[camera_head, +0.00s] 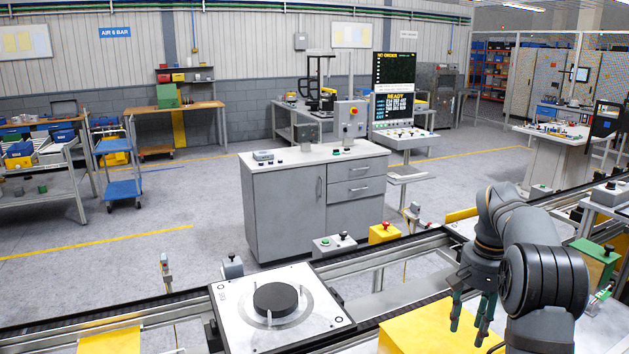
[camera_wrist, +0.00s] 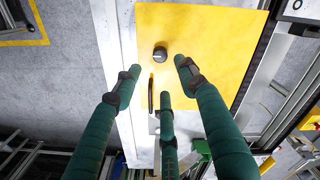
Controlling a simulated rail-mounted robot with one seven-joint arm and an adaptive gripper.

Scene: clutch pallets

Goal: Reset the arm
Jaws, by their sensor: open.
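My arm rises at the right of the head view and bends down to my gripper (camera_head: 473,312), which hangs open with its dark green fingers pointing down. The gripper is just above a yellow plate (camera_head: 428,328). In the wrist view the three green fingers of my gripper (camera_wrist: 150,95) are spread apart with nothing between them. Below them the yellow plate (camera_wrist: 215,45) shows a round dark knob (camera_wrist: 160,54) and a thin dark rod-like part (camera_wrist: 151,95). The gap between the fingertips and the plate is hard to judge.
A pallet (camera_head: 238,301) with a black disc (camera_head: 276,297) sits on the conveyor left of my gripper. A grey cabinet (camera_head: 283,209) stands behind the line. A green box (camera_head: 595,258) is right of my arm.

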